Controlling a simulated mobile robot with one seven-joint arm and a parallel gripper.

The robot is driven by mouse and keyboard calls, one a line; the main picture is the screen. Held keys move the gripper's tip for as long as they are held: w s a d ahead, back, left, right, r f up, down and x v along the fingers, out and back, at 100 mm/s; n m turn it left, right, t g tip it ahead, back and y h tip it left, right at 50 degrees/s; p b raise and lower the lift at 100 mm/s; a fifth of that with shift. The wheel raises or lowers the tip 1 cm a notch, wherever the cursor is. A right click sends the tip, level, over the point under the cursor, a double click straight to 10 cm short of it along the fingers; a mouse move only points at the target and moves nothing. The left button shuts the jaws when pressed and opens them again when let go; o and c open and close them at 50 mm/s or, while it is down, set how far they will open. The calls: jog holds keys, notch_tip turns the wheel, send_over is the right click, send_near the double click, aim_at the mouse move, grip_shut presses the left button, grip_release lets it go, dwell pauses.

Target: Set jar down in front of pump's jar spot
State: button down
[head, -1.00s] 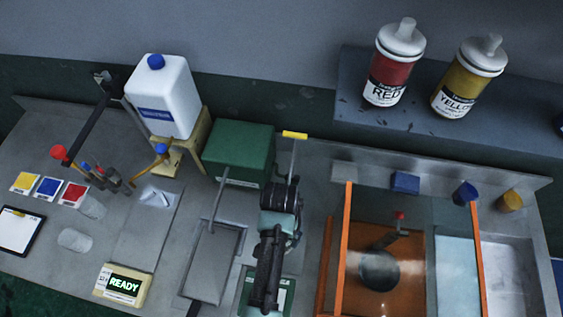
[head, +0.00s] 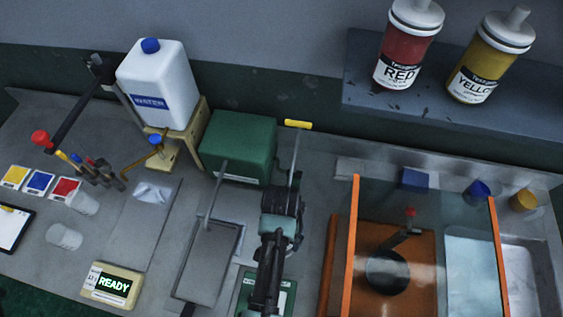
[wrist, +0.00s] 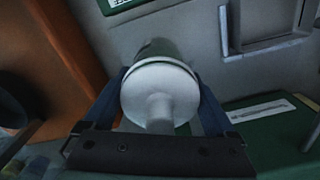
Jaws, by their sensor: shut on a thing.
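The jar (wrist: 160,92) shows in the wrist view, its round white lid and short neck towards the camera; little of its body shows. My gripper (wrist: 161,100) is shut on it, one blue finger on each side. I cannot make out the jar or the fingertips in the head view. A green box (head: 238,147), seemingly the pump, stands at the back middle of the bench. A thin pipe drops from its area towards a grey plate (head: 207,262) in front. Whether the jar touches anything below is hidden.
A yellow-tipped lever (head: 298,124) stands beside the green box. A white water jug (head: 158,85) is to its left. An orange-framed glass enclosure (head: 352,250) is on the right. Red (head: 408,45) and yellow (head: 487,60) bottles stand on a shelf. A READY display (head: 112,284) sits front left.

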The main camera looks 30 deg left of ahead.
jog(key=shift+f+b, duration=0.35)
jog(key=shift+f, duration=0.15)
grip_release()
notch_tip(320, 180, up, 13)
dwell(0.5)
